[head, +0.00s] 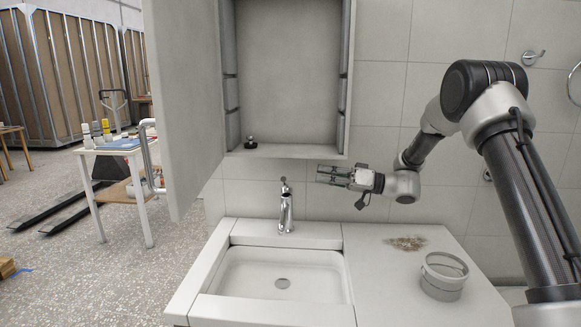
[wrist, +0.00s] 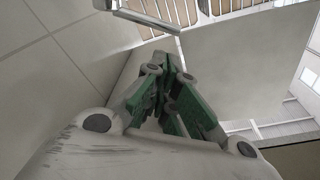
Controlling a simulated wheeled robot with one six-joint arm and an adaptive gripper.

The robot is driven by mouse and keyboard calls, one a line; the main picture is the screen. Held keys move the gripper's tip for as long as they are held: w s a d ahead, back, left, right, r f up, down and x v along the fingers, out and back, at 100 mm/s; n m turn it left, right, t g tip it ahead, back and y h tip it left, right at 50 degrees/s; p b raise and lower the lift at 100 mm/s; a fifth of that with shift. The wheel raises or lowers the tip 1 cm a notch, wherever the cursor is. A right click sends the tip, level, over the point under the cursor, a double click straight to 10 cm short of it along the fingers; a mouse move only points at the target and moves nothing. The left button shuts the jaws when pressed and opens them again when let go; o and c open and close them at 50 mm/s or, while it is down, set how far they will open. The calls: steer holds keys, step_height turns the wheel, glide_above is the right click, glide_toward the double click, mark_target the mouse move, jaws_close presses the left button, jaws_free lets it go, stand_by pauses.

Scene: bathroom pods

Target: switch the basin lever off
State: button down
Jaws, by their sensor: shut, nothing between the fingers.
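The chrome basin tap (head: 286,212) stands upright behind the white basin (head: 222,277). Its small lever (head: 284,186) is on top; its exact angle is too small to tell. My gripper (head: 320,174) is to the right of the lever and slightly above it in the head view, pointing left, with a visible gap between them. Its fingers are shut and empty. In the wrist view the green-sided fingers (wrist: 163,68) come together at the middle. I cannot make out the lever for sure in that view.
An open wall cabinet (head: 288,75) hangs above the tap, its door (head: 185,95) swung out at left. A small dark object (head: 250,143) stands on its bottom. On the counter at right are a brownish patch (head: 407,243) and a round container (head: 443,278).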

mark_target(286, 182)
steer(key=w+a+r, duration=0.1)
steer(key=a, duration=0.8)
steer(key=shift+a, duration=0.4)
steer(key=shift+s+f+n, duration=0.2)
steer(key=shift+s+n, duration=0.05)
steer(key=shift+n, duration=0.15)
steer(key=shift+s, duration=0.1)
steer(key=f+n, duration=0.1)
steer(key=s+n, duration=0.1)
steer(key=s+f+n+g, duration=0.1)
steer(key=n, duration=0.1)
steer(key=shift+s+f, duration=0.2)
steer(key=shift+f, duration=0.1)
steer(key=shift+s+f, duration=0.4)
steer(key=shift+f, duration=0.35)
